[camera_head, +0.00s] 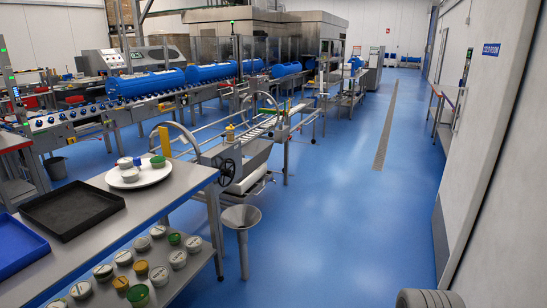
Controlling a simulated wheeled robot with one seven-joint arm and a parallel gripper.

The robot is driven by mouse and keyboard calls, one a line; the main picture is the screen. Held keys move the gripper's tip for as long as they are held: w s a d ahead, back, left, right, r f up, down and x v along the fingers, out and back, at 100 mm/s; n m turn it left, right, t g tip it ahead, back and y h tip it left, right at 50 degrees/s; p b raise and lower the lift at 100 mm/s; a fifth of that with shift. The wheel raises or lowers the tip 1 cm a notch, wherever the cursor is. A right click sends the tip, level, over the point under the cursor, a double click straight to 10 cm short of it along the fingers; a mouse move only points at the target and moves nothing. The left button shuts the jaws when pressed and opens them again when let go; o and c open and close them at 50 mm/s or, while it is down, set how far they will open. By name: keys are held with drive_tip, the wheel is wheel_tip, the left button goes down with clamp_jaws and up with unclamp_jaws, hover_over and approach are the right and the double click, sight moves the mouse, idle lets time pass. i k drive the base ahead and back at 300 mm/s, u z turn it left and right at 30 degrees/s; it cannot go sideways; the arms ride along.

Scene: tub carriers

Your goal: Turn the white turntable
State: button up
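The white turntable (152,176) is a round, flat disc near the far end of the grey table at the left. Several small tubs stand on it. Two white-lidded tubs (125,162) are on its left and front part, a green-topped tub (157,161) is at the back right, and a small blue piece (137,161) is between them. A yellow upright piece (165,141) shows behind the disc; I cannot tell whether it touches it. My gripper is not in view. A grey rounded part at the bottom right edge may be mine.
A black tray (72,208) and a blue tray (18,245) lie on the table nearer me. Several lidded tubs (141,267) sit on a lower shelf. Blue floor (330,230) is clear up to the right wall.

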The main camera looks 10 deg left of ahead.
sight(148, 175)
drive_tip(key=u, duration=0.5)
drive_tip(key=i, duration=2.2)
drive_tip(key=u, duration=1.35)
drive_tip(key=i, duration=1.7)
drive_tip(key=u, duration=0.6)
